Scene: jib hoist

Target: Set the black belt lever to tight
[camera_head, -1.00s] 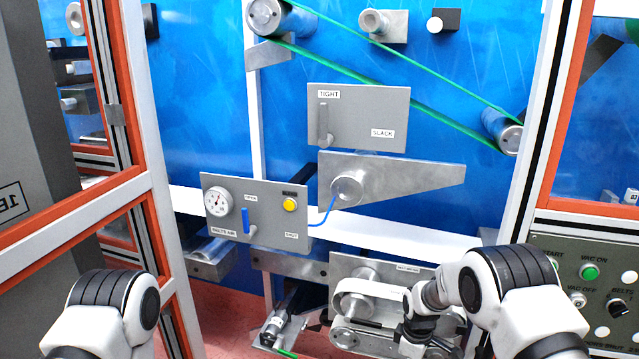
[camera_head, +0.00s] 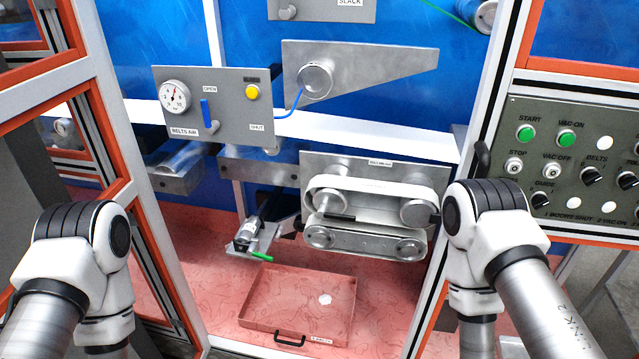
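The grey panel with the SLACK label (camera_head: 320,10) is cut off by the top edge of the head view. Only the grey lower end of its lever (camera_head: 287,12) shows, at the left. The TIGHT label is out of frame. Lower down, a belt unit (camera_head: 368,218) has two pale belts around rollers. A dark bar (camera_head: 342,217) shows between the belts; I cannot tell whether it is a lever. Neither of my grippers is in view; only my arm links show at the lower left and right.
A red tray (camera_head: 255,315) lies on the floor. A control panel (camera_head: 575,165) and frame posts stand right.

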